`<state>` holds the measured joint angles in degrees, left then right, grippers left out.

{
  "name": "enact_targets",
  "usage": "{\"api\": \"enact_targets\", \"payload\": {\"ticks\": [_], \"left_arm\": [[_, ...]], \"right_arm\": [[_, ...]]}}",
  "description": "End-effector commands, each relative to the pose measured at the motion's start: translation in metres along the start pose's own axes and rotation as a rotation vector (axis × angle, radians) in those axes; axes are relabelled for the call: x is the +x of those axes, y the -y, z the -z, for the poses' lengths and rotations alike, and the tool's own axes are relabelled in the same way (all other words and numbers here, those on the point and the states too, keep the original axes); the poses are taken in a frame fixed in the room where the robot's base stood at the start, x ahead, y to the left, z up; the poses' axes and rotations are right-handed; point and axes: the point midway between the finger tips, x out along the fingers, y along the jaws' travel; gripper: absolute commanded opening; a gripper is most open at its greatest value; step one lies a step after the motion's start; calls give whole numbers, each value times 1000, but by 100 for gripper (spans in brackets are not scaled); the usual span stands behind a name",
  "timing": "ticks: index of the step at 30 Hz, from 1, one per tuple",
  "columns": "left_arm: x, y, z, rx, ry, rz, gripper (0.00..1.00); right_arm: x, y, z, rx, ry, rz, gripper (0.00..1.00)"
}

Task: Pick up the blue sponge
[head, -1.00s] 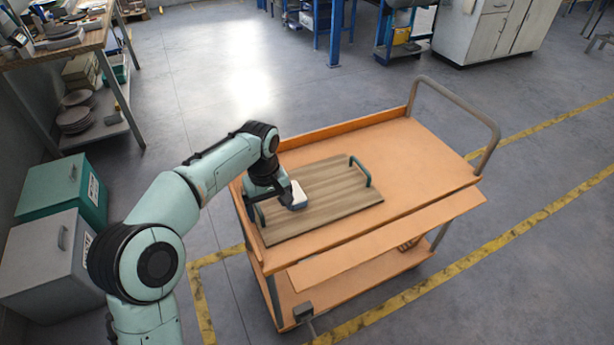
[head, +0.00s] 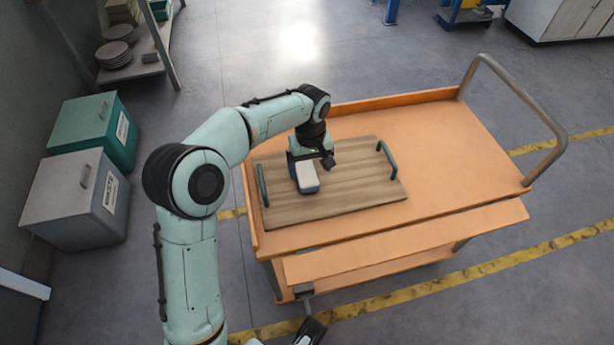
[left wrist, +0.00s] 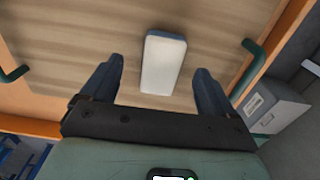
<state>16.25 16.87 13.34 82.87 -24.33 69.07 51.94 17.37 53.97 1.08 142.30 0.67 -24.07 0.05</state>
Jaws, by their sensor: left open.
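The sponge (head: 307,177), with a white top and a blue lower side, lies on a wooden tray (head: 355,192) on the orange cart. My left gripper (head: 311,164) is open and empty over the tray, just behind the sponge in the head view. In the left wrist view the sponge (left wrist: 162,64) lies between the lines of the two spread fingers (left wrist: 158,72), with a gap on each side. Whether a fingertip touches the tray cannot be told. A dark part at the bottom edge of the head view looks like my right gripper (head: 311,332), mostly cut off.
The tray has a green handle at its left (head: 263,185) and right (head: 388,160) ends. The cart (head: 440,150) has a raised back edge and a metal push bar (head: 545,120). Grey (head: 75,200) and green (head: 95,130) bins stand on the floor at left. The cart's right side is clear.

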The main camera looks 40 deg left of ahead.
Motion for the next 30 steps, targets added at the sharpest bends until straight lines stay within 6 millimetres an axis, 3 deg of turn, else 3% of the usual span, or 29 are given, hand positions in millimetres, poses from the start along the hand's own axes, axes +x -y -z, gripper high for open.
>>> {"api": "enact_targets", "payload": {"ticks": [5, 13, 22, 23, 27, 28, 30], "left_arm": [[13, 2, 1, -1, 0, 1, 88], [51, 6, 4, -1, 1, 1, 88], [56, 5, 4, 0, -1, -1, 88], [56, 5, 4, 0, -1, -1, 85], [56, 5, 4, 0, -1, -1, 39], [56, 5, 4, 0, -1, -1, 32], [56, 5, 4, 0, -1, -2, 32]], "right_arm": [[2, 0, 1, -1, -4, 1, 83], [8, -1, 5, -2, -14, 3, 83], [8, -1, 6, -2, -16, 4, 83], [8, -1, 6, -2, -16, 3, 83], [8, -1, 6, -2, -16, 3, 83], [8, -1, 6, -2, -16, 3, 83], [8, -1, 6, -2, -16, 3, 83]]}}
